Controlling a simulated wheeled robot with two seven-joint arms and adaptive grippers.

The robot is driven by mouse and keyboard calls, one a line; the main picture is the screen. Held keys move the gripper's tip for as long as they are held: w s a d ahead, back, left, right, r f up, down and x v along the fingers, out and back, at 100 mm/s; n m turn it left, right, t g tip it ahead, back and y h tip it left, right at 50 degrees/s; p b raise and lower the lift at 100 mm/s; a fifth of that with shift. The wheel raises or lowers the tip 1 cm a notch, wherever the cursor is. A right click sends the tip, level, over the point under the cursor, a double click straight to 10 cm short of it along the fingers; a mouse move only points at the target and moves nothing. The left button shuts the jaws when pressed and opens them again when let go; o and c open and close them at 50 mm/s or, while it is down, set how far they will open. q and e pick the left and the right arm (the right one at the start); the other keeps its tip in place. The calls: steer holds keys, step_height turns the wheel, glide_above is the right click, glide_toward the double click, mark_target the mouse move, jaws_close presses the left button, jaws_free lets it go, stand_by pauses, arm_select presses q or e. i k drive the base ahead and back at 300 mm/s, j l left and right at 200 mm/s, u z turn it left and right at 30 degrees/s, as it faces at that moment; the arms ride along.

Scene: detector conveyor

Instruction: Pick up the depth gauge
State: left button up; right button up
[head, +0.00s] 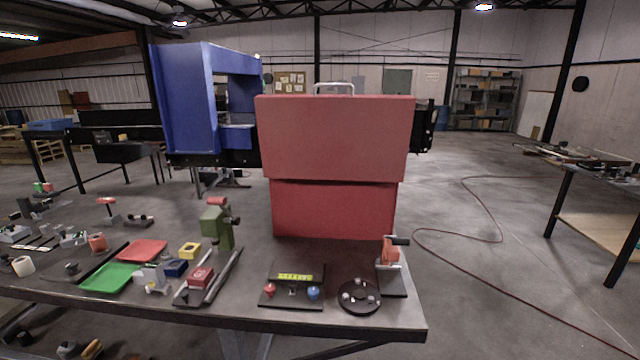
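Neither of my grippers shows in the head view. A workbench (250,312) runs across the lower left and middle, with many small tools and parts on it. I cannot tell for sure which one is the depth gauge. A small grey metal piece (150,277) sits by the green tray (110,278). A black plate (291,299) near the front edge carries a yellow strip (295,278), a red knob and a blue knob. A red and grey clamp-like device (390,253) stands at the right end, behind a round black disc (359,297) with pale studs.
A green upright tool (217,227) rises mid-bench beside a red block (200,277). A red tray (142,251) lies left. A blue machine (185,100) stands behind. Floor right of the bench is open, crossed by a red hose.

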mark_target(154, 272)
steer(key=u, duration=1.25)
